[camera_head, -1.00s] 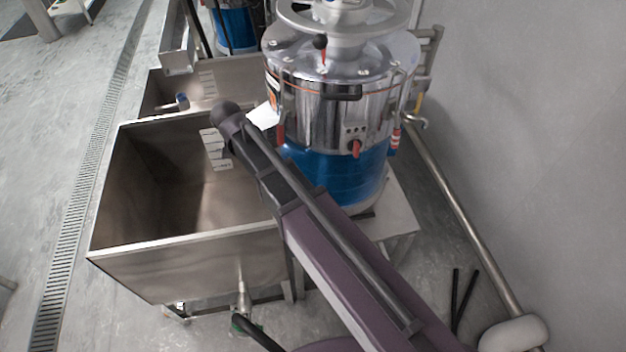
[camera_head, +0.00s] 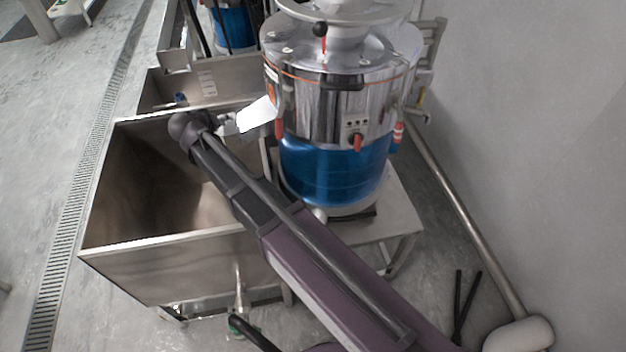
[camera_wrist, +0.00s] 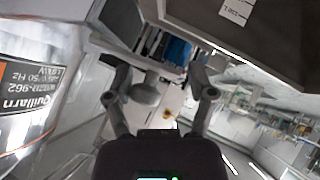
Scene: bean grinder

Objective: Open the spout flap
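The grinder (camera_head: 335,105) is a polished steel drum over a blue lower housing. Its pale spout (camera_head: 256,118) sticks out from the drum's left side toward the steel bin. My gripper (camera_head: 230,124) is at the outer end of this spout, partly hidden behind my wrist. In the wrist view, my gripper (camera_wrist: 160,82) has its two fingers spread wide apart. A small grey rounded piece (camera_wrist: 147,92) shows between them, nearer the left finger. I cannot tell whether it is the flap or whether a finger touches it. The flap's position is unclear.
The open steel bin (camera_head: 165,270) stands below and left of the spout, under my arm. A second bin (camera_head: 222,82) and another blue machine (camera_head: 236,28) stand behind. A wall (camera_head: 530,120) and a long metal pipe (camera_head: 470,220) are at the right.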

